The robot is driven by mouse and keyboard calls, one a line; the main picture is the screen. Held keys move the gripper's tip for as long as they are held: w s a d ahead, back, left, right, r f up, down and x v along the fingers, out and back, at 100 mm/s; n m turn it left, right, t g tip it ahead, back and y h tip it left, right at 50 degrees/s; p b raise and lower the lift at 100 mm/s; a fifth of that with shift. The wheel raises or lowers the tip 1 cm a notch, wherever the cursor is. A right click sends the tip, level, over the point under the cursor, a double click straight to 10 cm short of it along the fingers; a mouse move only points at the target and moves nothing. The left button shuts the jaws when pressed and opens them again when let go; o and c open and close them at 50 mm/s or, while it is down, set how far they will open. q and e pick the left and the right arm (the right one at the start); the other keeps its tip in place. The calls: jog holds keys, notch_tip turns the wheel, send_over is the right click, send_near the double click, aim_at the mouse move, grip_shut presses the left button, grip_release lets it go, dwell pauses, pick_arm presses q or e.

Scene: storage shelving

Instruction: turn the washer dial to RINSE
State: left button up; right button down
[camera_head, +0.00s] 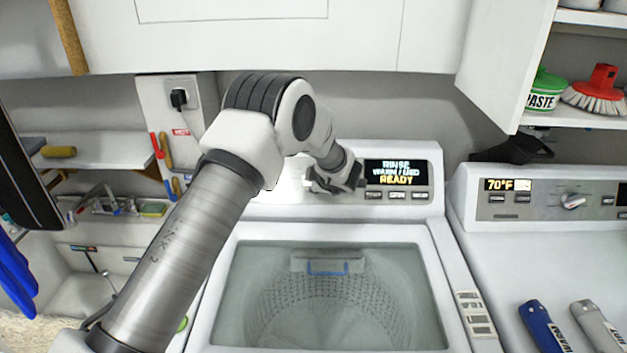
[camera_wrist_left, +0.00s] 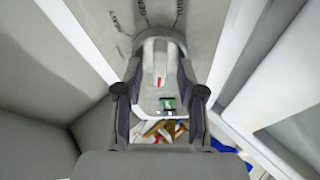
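The washer's control panel (camera_head: 429,163) stands at the back. Its display (camera_head: 396,172) reads RINSE, WARM / MED, READY. My left gripper (camera_head: 320,183) is at the panel just left of the display and hides the dial in the head view. In the left wrist view the dial (camera_wrist_left: 160,62) is a pale knob with a red mark. The fingers of my left gripper (camera_wrist_left: 160,75) lie on both sides of it, with no clear gap. Printed labels curve around the dial's far side, only partly legible. My right gripper is not in view.
The washer's lid (camera_head: 232,298) area below the panel shows the drum. A second machine (camera_head: 520,230) with a 70°F display stands at right. A shelf (camera_head: 585,123) with a green tub and red brush is upper right. White cabinets (camera_head: 250,35) hang above.

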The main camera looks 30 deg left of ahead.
pick_arm(q)
jog(key=v, duration=1.2)
